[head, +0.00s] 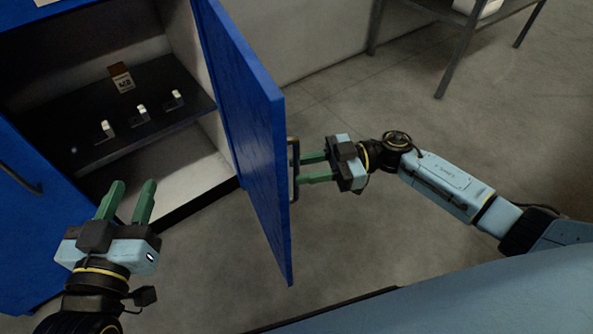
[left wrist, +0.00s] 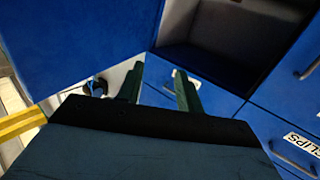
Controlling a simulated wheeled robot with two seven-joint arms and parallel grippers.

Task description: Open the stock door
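The blue stock door (head: 252,140) stands swung open on the right side of the cabinet. Its dark bar handle (head: 293,169) is on the side facing my right arm. My right gripper (head: 301,168) is at the handle, its two green fingers spread apart with the tips by the bar. I cannot tell if they touch it. My left gripper (head: 132,188) is open and empty in front of the cabinet opening, left of the door. Its spread fingers also show in the left wrist view (left wrist: 160,82), with nothing between them.
Inside the cabinet, a dark shelf (head: 150,112) holds several small pale pieces and a brown-and-white label card (head: 121,78). A second blue panel (head: 35,210) with a handle is at left. A metal-legged table (head: 455,50) stands at the back right. Floor right of the door is clear.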

